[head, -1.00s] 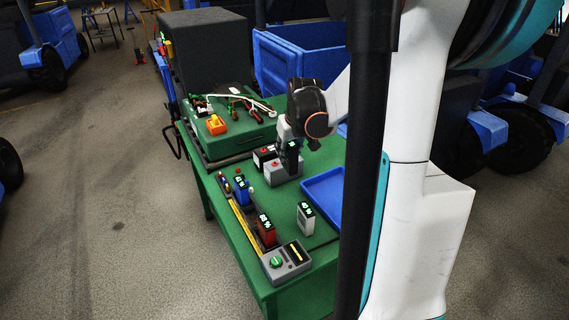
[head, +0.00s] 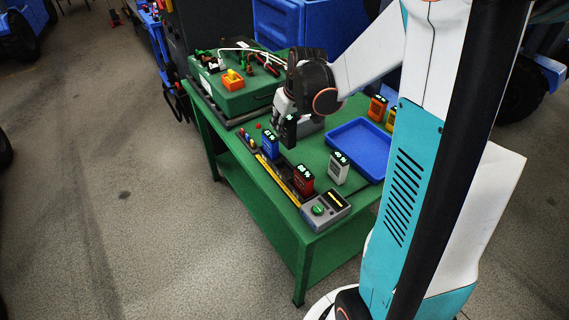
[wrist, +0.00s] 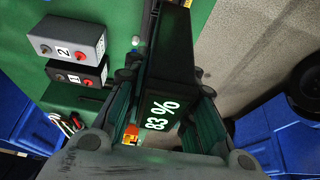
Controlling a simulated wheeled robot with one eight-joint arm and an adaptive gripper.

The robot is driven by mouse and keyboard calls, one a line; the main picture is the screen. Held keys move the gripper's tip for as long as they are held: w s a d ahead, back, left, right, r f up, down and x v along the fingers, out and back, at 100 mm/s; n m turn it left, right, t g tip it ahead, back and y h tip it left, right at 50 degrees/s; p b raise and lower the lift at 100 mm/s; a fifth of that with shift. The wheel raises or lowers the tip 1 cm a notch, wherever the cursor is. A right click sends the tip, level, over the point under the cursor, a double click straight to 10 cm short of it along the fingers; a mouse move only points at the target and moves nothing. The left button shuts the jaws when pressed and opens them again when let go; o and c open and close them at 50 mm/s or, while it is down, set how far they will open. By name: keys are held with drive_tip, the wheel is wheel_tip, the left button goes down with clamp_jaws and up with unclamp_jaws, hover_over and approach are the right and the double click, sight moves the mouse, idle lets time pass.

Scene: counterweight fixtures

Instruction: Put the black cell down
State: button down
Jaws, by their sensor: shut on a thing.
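The black cell (head: 289,133) is in my gripper (head: 288,112), held upright above the green table (head: 313,147) just behind the blue cell. In the wrist view the black cell (wrist: 163,100) sits between the two fingers of my gripper (wrist: 172,110), with "83 %" on its lit end. My gripper is shut on it. A blue cell (head: 270,144) and a red cell (head: 303,180) stand in the dark rack along the table's left edge. A white cell (head: 339,167) stands on the table beside the rack.
A blue tray (head: 345,136) lies right of my gripper, with orange cells (head: 377,108) beyond it. A grey box with a green knob (head: 318,210) sits at the near corner. The wrist view shows a grey block marked 2 (wrist: 66,40) and a black block (wrist: 76,73).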

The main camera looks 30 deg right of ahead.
sight(292, 139)
wheel_tip(292, 139, down, 14)
drive_tip(key=b, duration=0.4)
drive_tip(key=shift+f, duration=0.15)
drive_tip(key=shift+b, duration=0.3)
drive_tip(key=shift+f, duration=0.2)
drive_tip(key=c, duration=1.3)
unclamp_jaws()
drive_tip(key=shift+r, duration=0.2)
drive_tip(key=shift+s+r, duration=0.1)
drive_tip(key=shift+r, duration=0.2)
drive_tip(key=p+v, duration=0.4)
drive_tip(key=v, duration=0.7)
drive_tip(key=shift+s+r, duration=0.15)
drive_tip(key=shift+s, duration=0.05)
